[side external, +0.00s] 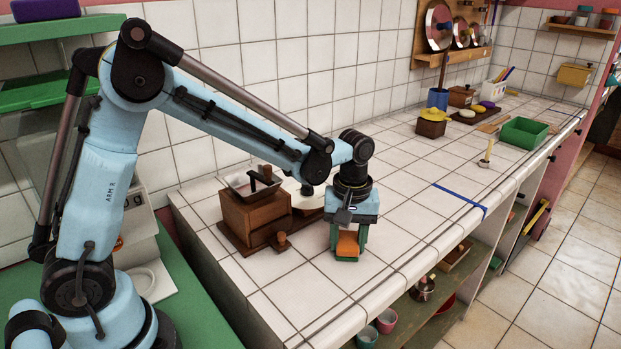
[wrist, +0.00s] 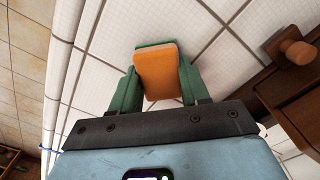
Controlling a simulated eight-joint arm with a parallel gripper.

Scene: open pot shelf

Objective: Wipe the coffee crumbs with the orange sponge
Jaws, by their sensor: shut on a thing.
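The sponge (side external: 348,244) is orange with a green layer, and it is between the green fingers of my gripper (side external: 347,250). In the wrist view, the orange sponge (wrist: 158,75) shows between both fingers of my gripper (wrist: 157,85), which are shut on it. A green edge shows at its far end. My gripper points down over the white tiled counter (side external: 290,275), near its front edge. I cannot tell whether the sponge touches the tiles. I cannot make out any coffee crumbs in either view.
A wooden coffee grinder (side external: 255,215) stands just left of my gripper; its drawer knob (wrist: 297,52) shows in the wrist view. Blue tape (side external: 460,199) crosses the counter. A green bin (side external: 523,133) and a small candle-like holder (side external: 486,153) stand farther right. The counter between is mostly clear.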

